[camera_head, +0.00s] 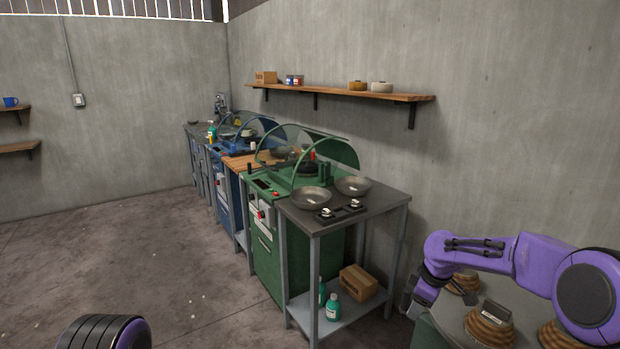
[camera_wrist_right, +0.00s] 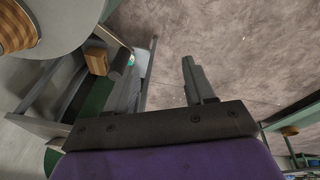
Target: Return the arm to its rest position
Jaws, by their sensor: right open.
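My right arm is purple and comes in from the right edge of the head view, bent in front of the wall. Its dark gripper (camera_head: 420,298) points down beside the round grey table (camera_head: 442,318) at the lower right. The jaws are open. A purple and black part of mine shows at the bottom left of the head view; my left gripper is out of view.
Several ribbed brown pieces (camera_head: 488,325) and a small dark block (camera_head: 496,312) are on the round table. A metal bench (camera_head: 390,195) holds two grey bowls (camera_head: 311,197), with a box (camera_head: 358,282) and bottles below. Green and blue machines stand behind. The floor (camera_head: 130,255) at left is clear.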

